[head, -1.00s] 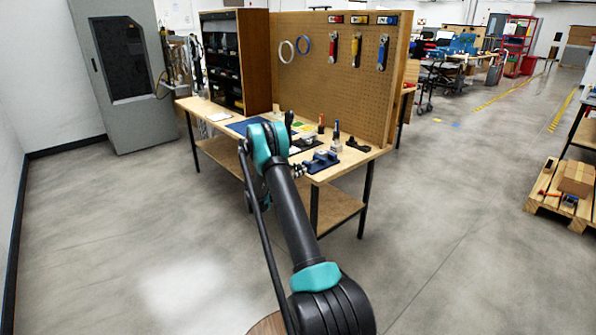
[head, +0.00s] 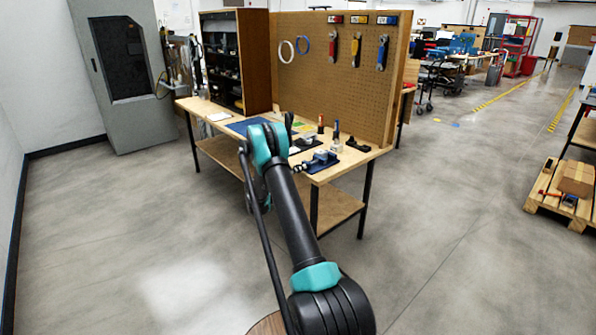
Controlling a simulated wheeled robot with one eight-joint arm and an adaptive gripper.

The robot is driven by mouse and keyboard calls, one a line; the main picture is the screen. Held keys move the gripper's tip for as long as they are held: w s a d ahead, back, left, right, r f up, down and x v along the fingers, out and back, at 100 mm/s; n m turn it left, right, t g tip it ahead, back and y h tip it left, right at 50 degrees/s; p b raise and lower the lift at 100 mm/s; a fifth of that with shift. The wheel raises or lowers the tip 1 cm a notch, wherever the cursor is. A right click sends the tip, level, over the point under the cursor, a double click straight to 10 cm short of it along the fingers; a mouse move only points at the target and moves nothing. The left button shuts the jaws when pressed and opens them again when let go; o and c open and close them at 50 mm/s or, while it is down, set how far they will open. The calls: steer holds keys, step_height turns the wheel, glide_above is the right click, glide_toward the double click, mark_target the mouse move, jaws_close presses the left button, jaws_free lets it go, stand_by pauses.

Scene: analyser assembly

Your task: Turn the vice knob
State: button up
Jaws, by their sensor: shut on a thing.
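The blue vice (head: 322,161) sits on the wooden workbench (head: 352,163) near its front right corner. My gripper (head: 299,168) shows only as a small dark shape at the left end of the vice, just past my arm. It is shut on the vice knob, which is too small and too covered to make out by itself. My own dark upper arm and teal elbow hide most of the gripper and wrist.
Small tools and bottles (head: 336,137) stand behind the vice. A blue mat (head: 240,126) lies farther left on the bench. A pegboard (head: 345,75) with hanging tools rises at the back. The floor (head: 440,230) right of the bench is clear.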

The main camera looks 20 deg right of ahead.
steer(key=n, duration=0.5)
steer(key=shift+n, duration=0.4)
steer(key=n, duration=0.6)
steer(key=shift+s+d+r+t, duration=0.1)
steer(key=shift+t, duration=0.2)
steer(key=n, duration=1.1)
steer(key=shift+n+t+y, duration=0.3)
steer(key=n, duration=1)
steer(key=shift+n, duration=0.4)
steer(key=n, duration=1)
steer(key=shift+n+g, duration=0.3)
steer(key=shift+g, duration=0.1)
steer(key=shift+w, duration=0.2)
